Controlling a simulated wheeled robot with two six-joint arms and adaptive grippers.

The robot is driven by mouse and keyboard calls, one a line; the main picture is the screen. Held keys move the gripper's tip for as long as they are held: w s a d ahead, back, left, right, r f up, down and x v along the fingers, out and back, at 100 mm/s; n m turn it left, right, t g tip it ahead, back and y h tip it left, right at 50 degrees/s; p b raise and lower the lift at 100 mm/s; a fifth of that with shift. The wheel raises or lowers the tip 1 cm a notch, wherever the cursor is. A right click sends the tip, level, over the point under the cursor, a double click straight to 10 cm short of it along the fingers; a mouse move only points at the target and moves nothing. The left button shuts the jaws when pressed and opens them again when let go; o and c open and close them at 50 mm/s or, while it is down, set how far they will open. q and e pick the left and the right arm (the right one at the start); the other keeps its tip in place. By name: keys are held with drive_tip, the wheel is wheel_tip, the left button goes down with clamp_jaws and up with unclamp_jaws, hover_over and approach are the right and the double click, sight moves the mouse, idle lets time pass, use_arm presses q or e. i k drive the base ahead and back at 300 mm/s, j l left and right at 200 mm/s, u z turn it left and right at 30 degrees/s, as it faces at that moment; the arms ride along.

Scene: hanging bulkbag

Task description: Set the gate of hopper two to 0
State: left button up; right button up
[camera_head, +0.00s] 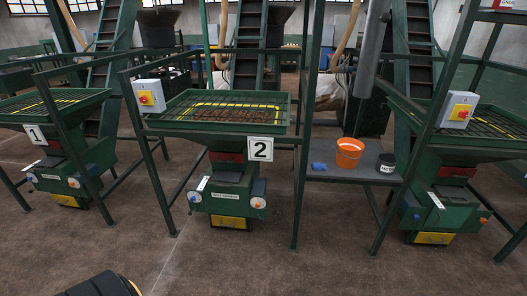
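Hopper two stands in the middle of the head view, a green machine with a "2" sign (260,149) and a yellow-edged grid tray (247,97) holding brown material. Below the tray is its green lower housing (228,200) with a pale label on the front. A white dial with a blue centre (194,197) is on the housing's left, and a white dial with an orange centre (258,203) is on its right. A pale sloping strip (203,183) lies near the left dial. The gate's setting is too small to read.
Hopper one with its "1" sign (36,134) stands left; another hopper (434,215) stands right. Green posts flank hopper two. The brown floor (270,270) in front is mostly clear.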

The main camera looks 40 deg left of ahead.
sight(232, 177)
drive_tip(key=z, duration=0.5)
drive_tip(key=i+j+z, duration=0.1)
drive_tip(key=z, duration=0.4)
drive_tip(key=j+z, duration=0.1)
drive_tip(key=z, duration=0.4)
drive_tip(key=j+z, duration=0.1)
drive_tip(key=z, duration=0.4)
drive_tip(key=j+z, duration=0.15)
drive_tip(key=z, duration=0.35)
drive_tip(key=j+z, duration=0.1)
drive_tip(key=z, duration=0.4)
drive_tip(key=u, duration=4.6)
